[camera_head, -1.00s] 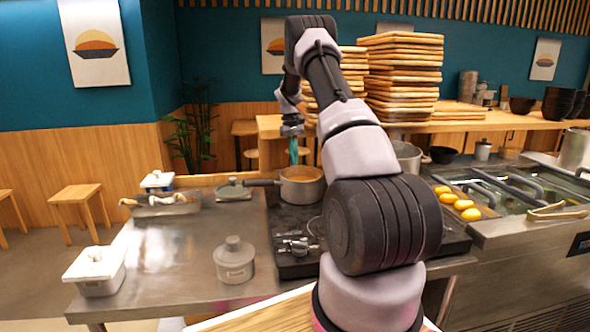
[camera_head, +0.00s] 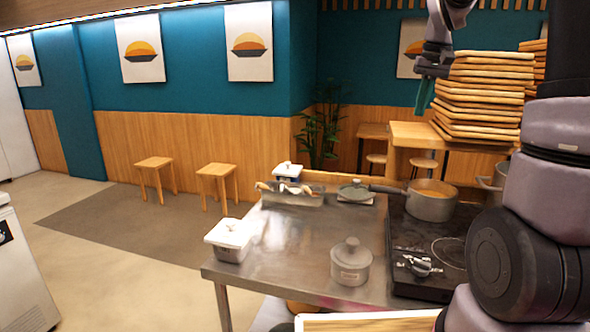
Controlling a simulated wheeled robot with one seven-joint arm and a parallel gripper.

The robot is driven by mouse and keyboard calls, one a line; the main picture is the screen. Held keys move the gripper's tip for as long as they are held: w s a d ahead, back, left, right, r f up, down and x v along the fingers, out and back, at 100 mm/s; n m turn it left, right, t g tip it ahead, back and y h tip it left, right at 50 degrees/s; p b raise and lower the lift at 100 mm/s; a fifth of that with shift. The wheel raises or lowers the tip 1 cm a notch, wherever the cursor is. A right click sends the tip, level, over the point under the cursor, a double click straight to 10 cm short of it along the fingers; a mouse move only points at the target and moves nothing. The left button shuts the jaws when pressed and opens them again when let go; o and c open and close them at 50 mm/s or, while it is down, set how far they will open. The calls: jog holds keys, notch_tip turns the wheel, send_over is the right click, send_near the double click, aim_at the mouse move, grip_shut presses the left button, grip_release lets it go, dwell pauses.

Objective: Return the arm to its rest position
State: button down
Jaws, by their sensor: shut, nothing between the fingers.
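My gripper (camera_head: 425,94) is raised at the upper right of the view, with its teal fingers pointing down. It is shut and empty, in front of the stacked wooden trays (camera_head: 484,95) and above the counter. My arm rises along the right edge of the view, and part of it is cut off by the frame. A grey pot (camera_head: 430,208) with orange-brown contents stands on the black stove (camera_head: 408,238), below my gripper and clear of it.
A steel counter (camera_head: 300,258) holds a lidded grey pot (camera_head: 350,262), a white lidded box (camera_head: 229,240), a tray of utensils (camera_head: 290,197) and a lid (camera_head: 355,190). Two stools (camera_head: 217,172) stand by the wall. The floor at left is clear.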

jog(key=s+a+r+m+t, duration=0.1)
jog(key=s+a, duration=0.3)
jog(key=s, duration=0.7)
jog(key=s+a+r+t+y, duration=0.1)
jog(key=s+a+t, duration=0.3)
jog(key=s, duration=0.8)
jog(key=shift+s+a+m, duration=0.15)
jog(key=shift+a+m, duration=0.2)
jog(key=shift+m, duration=0.05)
jog(key=shift+r, duration=0.1)
